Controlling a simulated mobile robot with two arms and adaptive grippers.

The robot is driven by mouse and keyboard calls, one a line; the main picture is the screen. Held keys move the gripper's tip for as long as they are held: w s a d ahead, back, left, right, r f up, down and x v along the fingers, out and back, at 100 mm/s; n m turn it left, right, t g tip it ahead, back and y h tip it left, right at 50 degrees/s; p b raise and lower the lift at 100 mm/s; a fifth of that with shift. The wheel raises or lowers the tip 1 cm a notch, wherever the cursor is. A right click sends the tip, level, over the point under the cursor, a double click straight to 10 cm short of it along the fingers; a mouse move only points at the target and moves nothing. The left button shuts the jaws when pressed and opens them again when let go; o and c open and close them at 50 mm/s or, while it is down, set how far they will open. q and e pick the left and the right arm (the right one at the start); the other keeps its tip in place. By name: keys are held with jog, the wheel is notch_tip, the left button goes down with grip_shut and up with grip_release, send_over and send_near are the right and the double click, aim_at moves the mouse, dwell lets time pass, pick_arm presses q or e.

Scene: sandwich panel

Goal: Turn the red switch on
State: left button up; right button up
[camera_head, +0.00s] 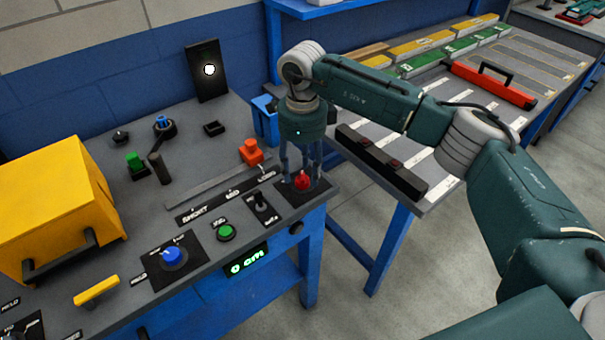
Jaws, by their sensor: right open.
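The red switch (303,181) is a red knob on a dark square plate at the right front corner of the grey panel table (110,299). My right gripper (303,178) points straight down over it. Its fingers are open, one on each side of the red switch. I cannot tell whether they touch it. The exact turn of the switch is partly hidden by the fingers. My left gripper is not in view.
A black toggle (262,203), a green button (225,232) and a blue knob (173,256) are left of the red switch. An orange-red block (251,152) stands behind it. A yellow box (58,207) fills the left side. A second table stands at the right.

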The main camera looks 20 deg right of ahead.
aim_at(303, 176)
notch_tip(303, 176, up, 10)
dwell(0.3)
jog(key=shift+s+f, duration=0.1)
dwell(0.3)
